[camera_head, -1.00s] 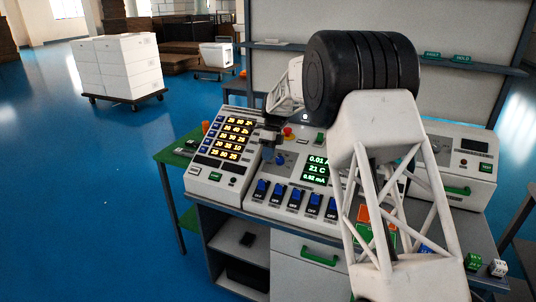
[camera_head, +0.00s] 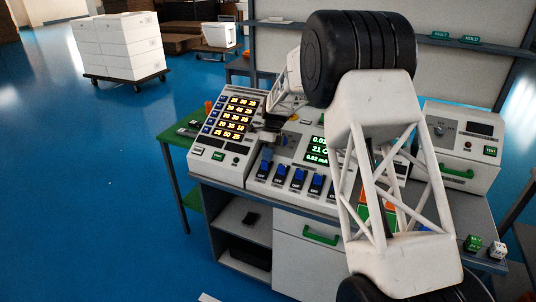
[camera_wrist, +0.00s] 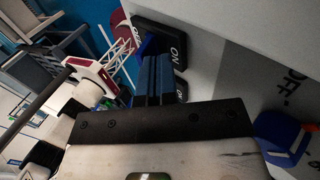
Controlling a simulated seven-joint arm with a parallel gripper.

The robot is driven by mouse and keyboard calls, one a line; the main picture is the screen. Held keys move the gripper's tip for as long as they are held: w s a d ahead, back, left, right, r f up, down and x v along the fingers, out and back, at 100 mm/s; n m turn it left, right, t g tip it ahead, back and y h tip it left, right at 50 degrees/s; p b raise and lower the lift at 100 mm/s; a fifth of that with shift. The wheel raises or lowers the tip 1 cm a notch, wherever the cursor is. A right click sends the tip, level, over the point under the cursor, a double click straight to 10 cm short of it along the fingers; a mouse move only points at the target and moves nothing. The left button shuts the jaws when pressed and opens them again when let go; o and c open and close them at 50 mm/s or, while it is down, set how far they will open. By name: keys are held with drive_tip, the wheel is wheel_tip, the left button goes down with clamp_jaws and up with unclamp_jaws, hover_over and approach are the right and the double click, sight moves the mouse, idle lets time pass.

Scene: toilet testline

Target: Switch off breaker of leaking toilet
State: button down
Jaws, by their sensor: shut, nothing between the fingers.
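The breakers are a row of blue rocker switches on the sloped console, such as the leftmost one (camera_head: 265,167) and one further right (camera_head: 298,178). OFF labels show below them. My gripper (camera_head: 266,137) is over the upper left of this panel, partly hidden by my arm. In the wrist view my closed fingers (camera_wrist: 158,75) reach down beside a blue switch (camera_wrist: 149,44) with an ON label; whether they touch it is unclear. Another blue switch (camera_wrist: 281,132) with an OFF label lies to the right. My arm hides the panel's right part.
A readout panel (camera_head: 236,117) with yellow numbers stands left of the breakers. A green-lit display (camera_head: 317,150) sits above them, partly hidden. A grey-white box (camera_head: 459,145) stands right. Dice (camera_head: 473,243) lie at the bench's right.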

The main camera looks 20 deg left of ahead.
sight(264, 161)
drive_tip(key=shift+s+r+t, duration=0.2)
drive_tip(key=shift+s+t, duration=0.2)
drive_tip(key=shift+t, duration=0.5)
idle(0.5)
drive_tip(key=shift+s+r+t, duration=0.15)
drive_tip(key=shift+s+t, duration=0.1)
drive_tip(key=shift+t, duration=0.25)
drive_tip(key=shift+s+t, duration=0.55)
drive_tip(key=shift+t, duration=0.45)
drive_tip(key=shift+s+t, duration=0.3)
drive_tip(key=shift+t, duration=0.3)
drive_tip(key=shift+s, duration=0.2)
drive_tip(key=shift+s+r, duration=0.15)
drive_tip(key=shift+s, duration=0.05)
drive_tip(key=shift+s+r, duration=0.25)
drive_tip(key=shift+s, duration=0.15)
